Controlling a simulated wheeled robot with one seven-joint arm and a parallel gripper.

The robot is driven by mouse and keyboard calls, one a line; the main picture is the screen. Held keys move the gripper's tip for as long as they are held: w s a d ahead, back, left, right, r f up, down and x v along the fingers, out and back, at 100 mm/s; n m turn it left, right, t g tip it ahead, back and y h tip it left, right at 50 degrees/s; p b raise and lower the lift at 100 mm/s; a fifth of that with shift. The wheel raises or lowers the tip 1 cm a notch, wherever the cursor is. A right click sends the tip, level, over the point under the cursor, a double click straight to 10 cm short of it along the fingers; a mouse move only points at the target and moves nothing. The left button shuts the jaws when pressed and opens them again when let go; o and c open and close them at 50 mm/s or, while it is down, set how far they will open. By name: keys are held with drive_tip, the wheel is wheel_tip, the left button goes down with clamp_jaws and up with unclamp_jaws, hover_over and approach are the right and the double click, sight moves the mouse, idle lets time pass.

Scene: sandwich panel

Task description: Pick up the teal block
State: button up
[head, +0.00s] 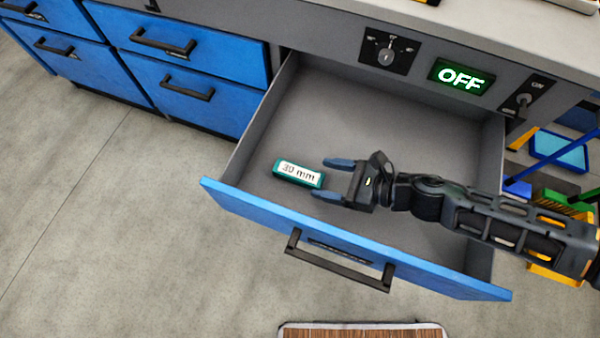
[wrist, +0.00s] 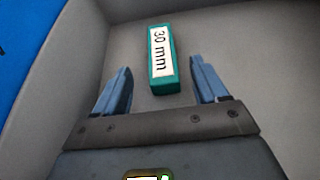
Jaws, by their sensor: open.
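The teal block (head: 298,174) lies in the open drawer, near its front left part. Its white label reads "30 mm". My gripper (head: 325,178) reaches into the drawer from the right, with its blue fingers apart and pointing at the block's right end. In the wrist view the block (wrist: 161,62) is ahead of my open gripper (wrist: 164,75), its near end level with the gap between the fingertips. Nothing is held. I cannot tell the exact height of the fingers above the drawer floor.
The drawer's blue front (head: 345,240) with its dark handle (head: 338,265) and its grey walls surround the block. Closed blue drawers (head: 195,90) stand at the left. An "OFF" display (head: 460,77) and a switch (head: 522,102) sit on the panel above. The rest of the visible drawer floor is bare.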

sight(302, 173)
drive_tip(key=x, duration=0.6)
drive_tip(key=shift+w+a+f, duration=0.1)
drive_tip(key=shift+w+a, duration=0.05)
drive_tip(key=c, duration=1.1)
